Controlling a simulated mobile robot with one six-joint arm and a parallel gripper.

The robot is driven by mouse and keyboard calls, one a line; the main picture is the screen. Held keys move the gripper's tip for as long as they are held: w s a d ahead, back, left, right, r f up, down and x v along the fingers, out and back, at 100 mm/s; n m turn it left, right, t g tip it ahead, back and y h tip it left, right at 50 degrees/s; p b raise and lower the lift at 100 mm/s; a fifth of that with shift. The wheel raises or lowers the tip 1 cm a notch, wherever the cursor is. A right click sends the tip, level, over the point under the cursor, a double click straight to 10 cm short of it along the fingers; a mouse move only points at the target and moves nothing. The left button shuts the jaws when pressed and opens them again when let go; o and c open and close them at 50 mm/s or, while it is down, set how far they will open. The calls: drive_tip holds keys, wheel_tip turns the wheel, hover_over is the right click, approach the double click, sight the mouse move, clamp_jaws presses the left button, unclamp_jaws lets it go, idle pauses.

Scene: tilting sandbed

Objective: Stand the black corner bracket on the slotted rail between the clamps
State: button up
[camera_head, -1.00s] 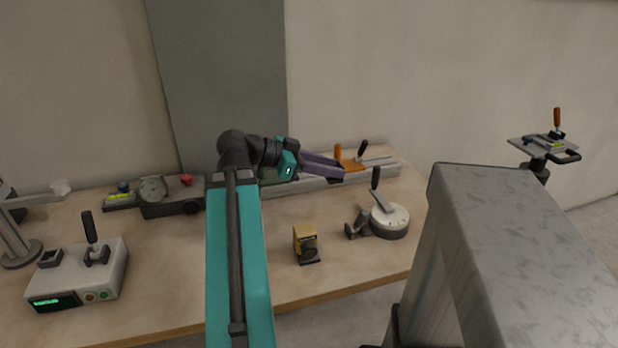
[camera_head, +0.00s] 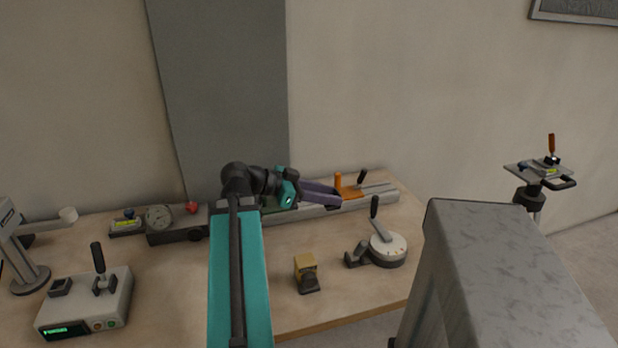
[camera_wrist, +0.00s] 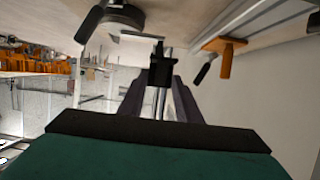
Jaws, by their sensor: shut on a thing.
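My gripper (camera_head: 334,198) has purple fingers and is at the slotted rail (camera_head: 385,193) in the head view, near an orange clamp (camera_head: 349,190). In the wrist view my gripper (camera_wrist: 160,82) is shut on a small black piece, the black corner bracket (camera_wrist: 159,66). The bracket is hidden by the fingers in the head view. The rail (camera_wrist: 262,22) runs along the upper right of the wrist view, with the orange clamp (camera_wrist: 225,58) beside it. The bracket appears apart from the rail there; its height above it I cannot tell.
A round grey dial fixture (camera_head: 388,248) with a black lever stands in front of the rail. A yellow-and-black block (camera_head: 306,272) is near the table's front edge. A control box (camera_head: 88,300) is at the left. Bare table lies between them.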

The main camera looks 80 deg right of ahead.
drive_tip(key=shift+w+d+r+p, duration=0.1)
drive_tip(key=shift+w+d+p, duration=0.35)
drive_tip(key=shift+p, duration=2.2)
drive_tip(key=w+d+f+p, duration=0.1)
drive_tip(key=w+d, duration=0.5)
drive_tip(key=d, duration=0.6)
drive_tip(key=shift+f+p, duration=0.35)
drive_tip(key=shift+p, duration=0.3)
drive_tip(key=shift+f+p, duration=0.6)
drive_tip(key=shift+f, duration=1.1)
